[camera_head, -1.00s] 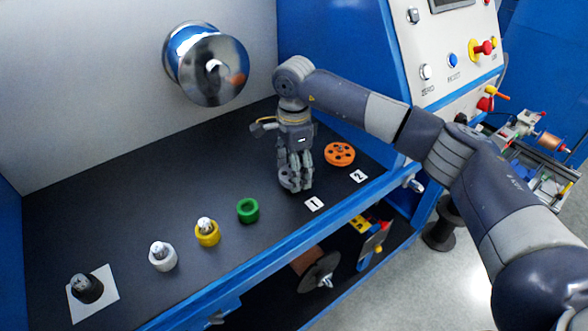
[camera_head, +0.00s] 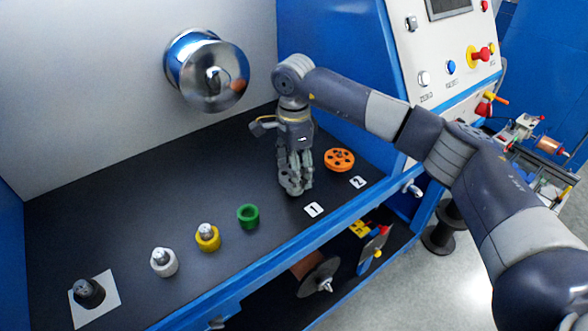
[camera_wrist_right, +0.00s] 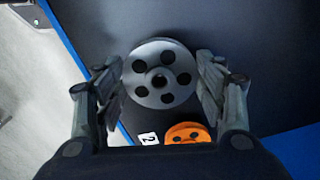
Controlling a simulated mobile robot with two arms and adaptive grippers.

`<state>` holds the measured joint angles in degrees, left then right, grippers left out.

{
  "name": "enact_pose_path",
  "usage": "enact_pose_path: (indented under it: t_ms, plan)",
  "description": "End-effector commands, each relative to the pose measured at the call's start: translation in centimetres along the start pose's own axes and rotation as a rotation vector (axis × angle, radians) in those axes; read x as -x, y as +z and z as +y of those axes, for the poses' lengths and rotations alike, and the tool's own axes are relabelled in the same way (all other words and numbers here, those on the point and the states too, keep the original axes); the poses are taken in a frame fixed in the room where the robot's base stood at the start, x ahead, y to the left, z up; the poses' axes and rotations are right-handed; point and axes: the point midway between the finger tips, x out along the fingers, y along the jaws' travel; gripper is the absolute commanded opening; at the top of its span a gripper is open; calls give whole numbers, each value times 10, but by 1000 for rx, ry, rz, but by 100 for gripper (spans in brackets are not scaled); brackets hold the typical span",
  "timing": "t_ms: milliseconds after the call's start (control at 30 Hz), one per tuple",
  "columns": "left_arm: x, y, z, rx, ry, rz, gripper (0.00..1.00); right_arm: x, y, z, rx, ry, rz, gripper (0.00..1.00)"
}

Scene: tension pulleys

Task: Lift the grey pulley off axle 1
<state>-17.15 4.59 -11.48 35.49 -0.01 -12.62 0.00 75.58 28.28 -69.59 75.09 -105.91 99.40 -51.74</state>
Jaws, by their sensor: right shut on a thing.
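The grey pulley (camera_wrist_right: 166,95) is a round disc with several dark holes around a dark centre hole. In the right wrist view it sits between the two fingers of my right gripper (camera_wrist_right: 163,76), which is shut on its rim. In the head view my right gripper (camera_head: 296,186) points down just behind the label "1" (camera_head: 314,209), and its fingers hide most of the pulley. Axle 1 cannot be made out, and I cannot tell whether the pulley is still around it. My left gripper is not in view.
The orange pulley (camera_head: 340,159) lies close by, to the right, behind label "2" (camera_head: 359,182). Green (camera_head: 248,217), yellow (camera_head: 207,241), white (camera_head: 164,266) and black (camera_head: 89,293) parts stand in a row to the left. A blue rail (camera_head: 270,248) edges the dark table.

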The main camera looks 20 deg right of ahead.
Motion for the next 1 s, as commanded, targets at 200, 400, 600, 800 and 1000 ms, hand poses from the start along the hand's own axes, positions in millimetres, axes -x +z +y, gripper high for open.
enact_pose_path:
  t_ms: [200,400,600,800,1000]
  plan:
    - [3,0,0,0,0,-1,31,5,0,0,0,-1,0,36]
    - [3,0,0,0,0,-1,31,6,0,0,0,-1,0,36]
    - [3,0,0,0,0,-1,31,6,0,0,0,-1,0,36]
    - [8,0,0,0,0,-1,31,14,0,0,0,-1,-1,36]
    - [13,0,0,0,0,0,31,24,0,0,0,-1,0,36]
